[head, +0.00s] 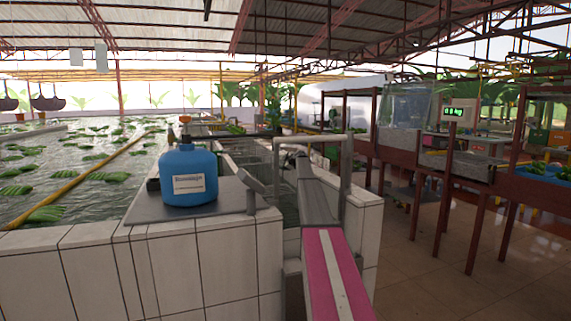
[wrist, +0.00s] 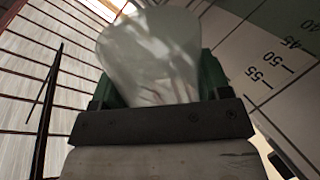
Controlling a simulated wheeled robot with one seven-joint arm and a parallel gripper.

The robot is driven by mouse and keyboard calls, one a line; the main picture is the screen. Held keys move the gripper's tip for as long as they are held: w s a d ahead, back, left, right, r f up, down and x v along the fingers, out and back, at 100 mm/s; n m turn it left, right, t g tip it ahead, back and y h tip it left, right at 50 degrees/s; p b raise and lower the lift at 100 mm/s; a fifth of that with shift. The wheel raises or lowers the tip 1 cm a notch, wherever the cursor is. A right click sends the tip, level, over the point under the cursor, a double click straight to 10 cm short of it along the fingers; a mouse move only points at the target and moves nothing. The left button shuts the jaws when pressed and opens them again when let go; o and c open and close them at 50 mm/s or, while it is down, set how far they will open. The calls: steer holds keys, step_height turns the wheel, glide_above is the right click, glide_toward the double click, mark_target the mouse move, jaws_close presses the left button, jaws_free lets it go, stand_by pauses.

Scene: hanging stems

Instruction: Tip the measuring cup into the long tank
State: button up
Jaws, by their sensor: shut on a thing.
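A pale, translucent, rounded thing, which looks like the measuring cup (wrist: 150,50), is in the wrist view. My gripper (wrist: 160,85) is shut on it, with a green finger at each side. I cannot tell its contents or exact tilt. The gripper and cup are not seen in the head view. A long water-filled tank with white tiled walls (head: 60,240) is at the left in the head view, with green leaves on its water. Narrower tiled troughs (head: 235,155) lie at the middle. I cannot tell where the cup is relative to them.
A blue labelled jug (head: 188,175) stands on a grey plate on the tiled ledge. A pink and white striped strip (head: 335,275) runs along the bottom middle. Red-brown benches (head: 450,165) stand at the right beside open floor. A pale numbered scale (wrist: 285,65) shows in the wrist view.

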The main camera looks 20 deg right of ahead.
steer(key=m+y, duration=0.1)
steer(key=m, duration=0.1)
steer(key=a+f+m+t+y, duration=0.1)
steer(key=m, duration=0.1)
steer(key=shift+f, duration=0.15)
steer(key=m, duration=0.1)
steer(key=a+m+t+y, duration=0.1)
steer(key=m, duration=0.1)
steer(key=a+m+y, duration=0.1)
steer(key=m, duration=0.1)
steer(key=shift+f+t, duration=0.2)
steer(key=shift+t, duration=0.1)
steer(key=shift+s+d, duration=0.1)
steer(key=shift+s, duration=0.05)
